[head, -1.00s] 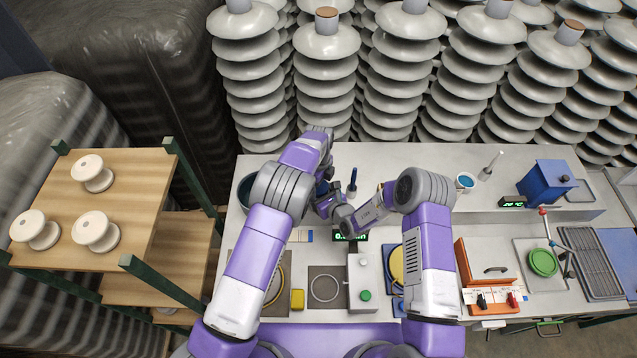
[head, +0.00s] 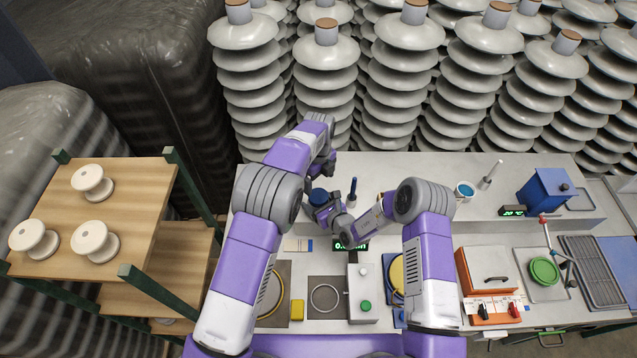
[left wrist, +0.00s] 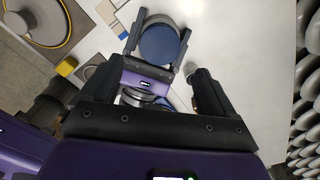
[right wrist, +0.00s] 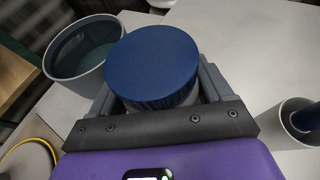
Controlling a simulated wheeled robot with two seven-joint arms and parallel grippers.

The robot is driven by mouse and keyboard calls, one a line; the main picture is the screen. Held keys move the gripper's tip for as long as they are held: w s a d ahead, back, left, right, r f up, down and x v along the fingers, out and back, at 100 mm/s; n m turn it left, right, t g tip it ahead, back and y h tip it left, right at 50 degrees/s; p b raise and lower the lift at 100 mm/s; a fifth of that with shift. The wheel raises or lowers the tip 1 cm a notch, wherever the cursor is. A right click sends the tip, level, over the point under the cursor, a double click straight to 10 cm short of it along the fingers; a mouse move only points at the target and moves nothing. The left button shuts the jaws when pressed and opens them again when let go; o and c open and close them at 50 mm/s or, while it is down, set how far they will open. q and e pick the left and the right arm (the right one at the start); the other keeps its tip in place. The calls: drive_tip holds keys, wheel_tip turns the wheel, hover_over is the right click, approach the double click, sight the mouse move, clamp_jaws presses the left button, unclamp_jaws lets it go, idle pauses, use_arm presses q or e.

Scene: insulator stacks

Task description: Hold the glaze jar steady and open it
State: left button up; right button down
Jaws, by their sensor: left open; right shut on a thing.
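The glaze jar (right wrist: 158,113) has a broad dark blue lid (right wrist: 153,62), which sits on it in the right wrist view. The lid also shows in the head view (head: 318,196) and in the left wrist view (left wrist: 160,43). My right gripper (right wrist: 158,95) is shut around the jar, one finger on each side below the lid. The jar looks upright on the bench. My left gripper (head: 326,165) is open and empty, apart from the lid and just behind it in the head view. Most of the jar body is hidden by my right gripper.
A grey-blue bucket (right wrist: 84,48) stands close beside the jar. A cup with a dark blue-handled tool (right wrist: 303,118) is on the other side. A lit display (head: 350,245) and a white box with a green button (head: 363,295) are nearer the front.

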sight(319, 196)
use_arm(q)
wheel_tip(319, 196, down, 8)
drive_tip(key=shift+r, duration=0.15)
idle(0.3)
drive_tip(key=c, duration=1.1)
drive_tip(key=shift+n, duration=1.6)
drive_tip(key=o, duration=1.2)
drive_tip(key=shift+c, duration=0.2)
